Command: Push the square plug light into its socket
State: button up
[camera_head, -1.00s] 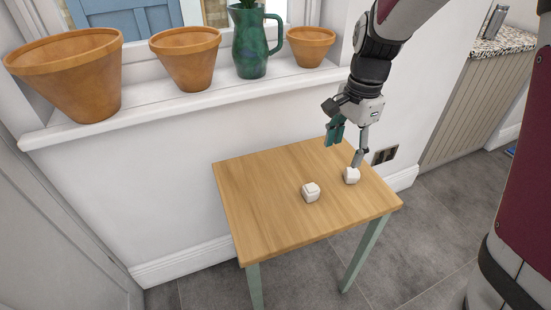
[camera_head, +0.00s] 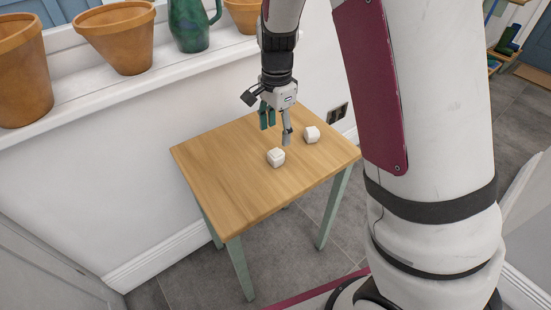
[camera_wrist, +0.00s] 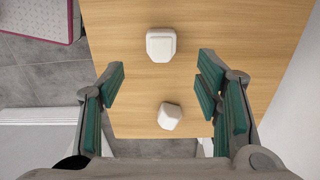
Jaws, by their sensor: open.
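Two small white plug lights stand apart on the wooden table (camera_head: 225,170). One plug light (camera_head: 276,157) is near the middle and the other (camera_head: 311,134) is nearer the right edge. In the wrist view one light (camera_wrist: 161,46) is blocky with cut corners, and the other (camera_wrist: 170,116) looks faceted and turned. I cannot tell for certain which is the square one. My gripper (camera_head: 277,127) points down over the table, open and empty, also in the wrist view (camera_wrist: 160,84). A dark double socket (camera_head: 338,113) is low on the wall, just beyond the table's right corner; its holes are too small to make out.
A window sill (camera_head: 105,88) with terracotta pots (camera_head: 120,40) and a green jug (camera_head: 190,25) runs along the wall behind the table. The table's left half is clear. Grey floor (camera_head: 270,255) lies in front of the table.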

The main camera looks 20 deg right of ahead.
aim_at(277, 153)
jog(key=shift+f+b, duration=0.35)
jog(key=shift+f, duration=1.95)
jog(key=shift+w+d+f+b, duration=0.1)
jog(key=shift+f+b, duration=0.7)
jog(key=shift+f, duration=1.8)
jog(key=shift+c, duration=0.3)
jog(key=c, duration=1.1)
